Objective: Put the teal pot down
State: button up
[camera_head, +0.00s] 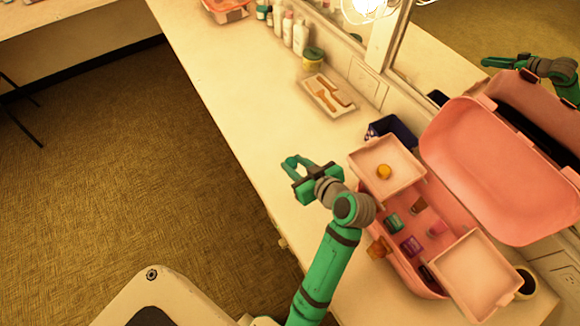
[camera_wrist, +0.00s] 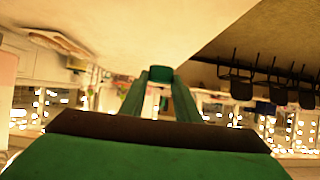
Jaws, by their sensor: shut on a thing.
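My gripper (camera_head: 298,165) is over the pale counter (camera_head: 250,110), left of the open pink case. Its green fingers are shut on a small teal pot (camera_wrist: 160,73), which shows between the fingertips in the wrist view. In the head view the pot is hard to tell apart from the green fingers. I cannot tell how far above the counter it is.
The pink case (camera_head: 442,192) holds several small pots, with an orange pot (camera_head: 384,172) on its raised tray. Counter left of the case is clear.

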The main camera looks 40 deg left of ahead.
aim_at(291, 164)
jog(key=a+f, duration=0.1)
jog(key=w+a+f, duration=0.1)
jog(key=f, duration=0.1)
jog(key=w+a+f, duration=0.1)
jog(key=f, duration=0.1)
jog(key=shift+w+a+f, duration=0.15)
jog(key=shift+w+f, duration=0.05)
jog(key=shift+f, duration=0.05)
jog(key=shift+a+f, duration=0.15)
jog(key=shift+f, duration=1.5)
jog(key=shift+f, duration=0.15)
jog(key=o, duration=1)
jog(key=shift+o, duration=0.2)
jog(key=shift+d+r, duration=0.25)
jog(key=v, duration=1.1)
jog(key=shift+d+r, duration=0.15)
jog(key=shift+d, duration=0.05)
